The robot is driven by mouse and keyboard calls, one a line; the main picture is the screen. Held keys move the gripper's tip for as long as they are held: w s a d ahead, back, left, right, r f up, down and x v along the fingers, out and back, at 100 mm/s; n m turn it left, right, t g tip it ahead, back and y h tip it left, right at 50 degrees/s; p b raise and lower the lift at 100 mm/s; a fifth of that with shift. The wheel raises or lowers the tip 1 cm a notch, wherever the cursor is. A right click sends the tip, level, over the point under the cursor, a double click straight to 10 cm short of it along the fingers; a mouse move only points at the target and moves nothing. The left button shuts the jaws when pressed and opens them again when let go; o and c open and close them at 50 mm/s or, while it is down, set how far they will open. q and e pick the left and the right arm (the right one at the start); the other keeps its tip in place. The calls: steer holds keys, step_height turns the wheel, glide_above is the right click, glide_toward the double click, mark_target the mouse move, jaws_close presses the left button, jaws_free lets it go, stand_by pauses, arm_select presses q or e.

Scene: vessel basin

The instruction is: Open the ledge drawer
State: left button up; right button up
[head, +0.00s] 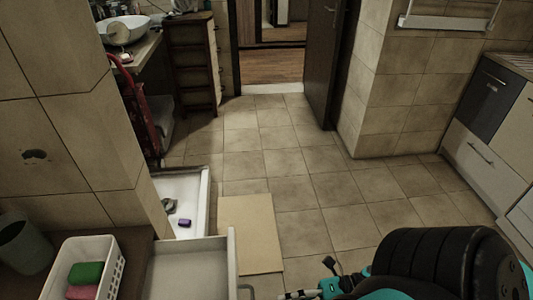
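The ledge drawer (190,268) is at the bottom left of the head view, beside the brown ledge top. It is pulled out to the right, and its pale inside shows and looks empty. Its front panel (232,262) stands upright at the right end, with a curved handle (246,291) low on it, partly cut by the picture edge. My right gripper (300,294) is at the bottom edge, a little right of the handle and apparently apart from it. Its fingertips are small and partly cut off, so their opening is unclear. My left gripper is not in view.
A white basket (113,284) with green and red items and a dark cup (24,246) stand on the ledge (135,250). A white basin (198,190) with small objects lies behind the drawer. A beige mat (250,232) lies on open tiled floor. Cabinets (480,165) stand at right.

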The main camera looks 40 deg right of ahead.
steer(key=shift+v, duration=1.65)
